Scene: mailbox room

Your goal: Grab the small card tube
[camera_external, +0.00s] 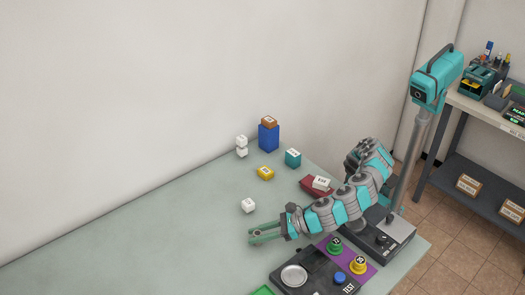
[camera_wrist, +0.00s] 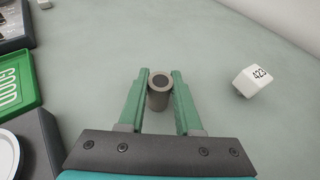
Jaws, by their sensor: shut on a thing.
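The small card tube (camera_wrist: 158,98) is a short grey-brown cylinder with a hollow open end facing the wrist camera. It is between the two green fingers of my gripper (camera_wrist: 159,85), which are shut on it near their tips. In the external view my gripper (camera_external: 252,237) is low over the table at the front. The tube is too small there to tell clearly. I cannot tell whether the tube touches the table.
A white cube marked 423 (camera_wrist: 254,80) lies right of my gripper in the wrist view. A green tray (camera_wrist: 12,88) and a dark panel with a round dish (camera_external: 294,276) are close by. Blue (camera_external: 268,137), teal (camera_external: 293,158) and yellow (camera_external: 265,173) blocks stand farther back. The table's left is clear.

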